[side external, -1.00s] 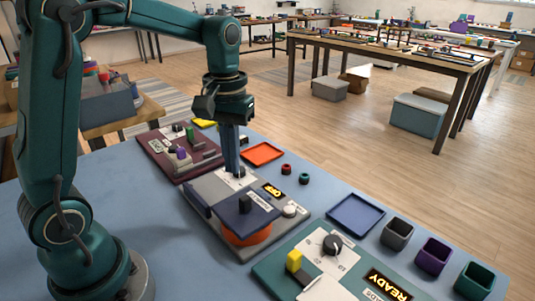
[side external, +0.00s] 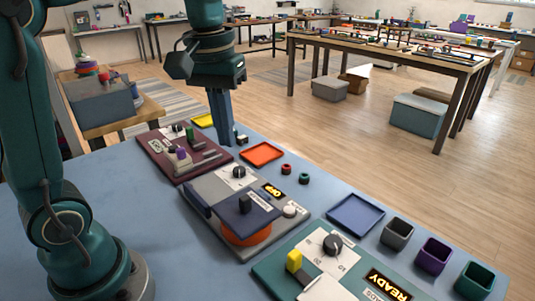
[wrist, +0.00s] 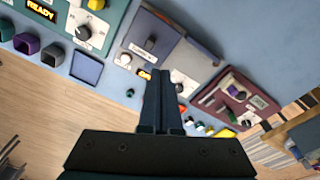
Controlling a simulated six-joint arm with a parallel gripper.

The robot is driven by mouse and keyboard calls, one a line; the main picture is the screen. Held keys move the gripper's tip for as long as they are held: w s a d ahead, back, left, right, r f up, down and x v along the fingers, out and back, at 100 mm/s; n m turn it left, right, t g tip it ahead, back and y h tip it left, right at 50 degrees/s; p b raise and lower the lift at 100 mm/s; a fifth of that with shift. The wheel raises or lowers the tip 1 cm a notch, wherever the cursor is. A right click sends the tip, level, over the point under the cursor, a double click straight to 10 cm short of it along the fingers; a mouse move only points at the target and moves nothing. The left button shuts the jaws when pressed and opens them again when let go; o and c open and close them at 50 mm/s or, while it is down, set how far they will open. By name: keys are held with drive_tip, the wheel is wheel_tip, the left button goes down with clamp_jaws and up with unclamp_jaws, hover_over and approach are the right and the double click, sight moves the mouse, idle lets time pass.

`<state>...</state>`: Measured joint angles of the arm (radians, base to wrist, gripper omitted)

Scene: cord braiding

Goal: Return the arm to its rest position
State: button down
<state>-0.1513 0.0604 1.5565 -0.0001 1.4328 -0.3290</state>
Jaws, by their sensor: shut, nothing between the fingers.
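My gripper (side external: 222,137) is shut and empty. Its long dark blue fingers point down above the far side of the blue table (side external: 150,248), between the maroon panel (side external: 160,155) and the orange tray (side external: 262,153). In the wrist view the fingers (wrist: 160,90) show closed together, over the grey panel's edge. The grey panel (side external: 205,192) stands below and nearer, with a black knob (side external: 239,172), a dark blue block and an orange round part (side external: 245,237). No object hangs from the fingers.
A teal panel (side external: 275,273) with a READY display lies at the front right. A blue tray (side external: 355,214) and grey (side external: 397,233), purple (side external: 433,255) and green (side external: 475,281) bins line the right edge. Small red and green pieces lie by the orange tray. A yellow tray (side external: 203,121) is at the back.

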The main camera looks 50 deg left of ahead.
drive_tip(key=s+d+f+m+t, duration=0.3)
drive_tip(key=s+f+m+t, duration=0.1)
drive_tip(key=s, duration=0.5)
drive_tip(key=shift+s+d+f+m+t, duration=0.2)
drive_tip(key=shift+s+d+m+t, duration=0.15)
drive_tip(key=shift+m, duration=0.45)
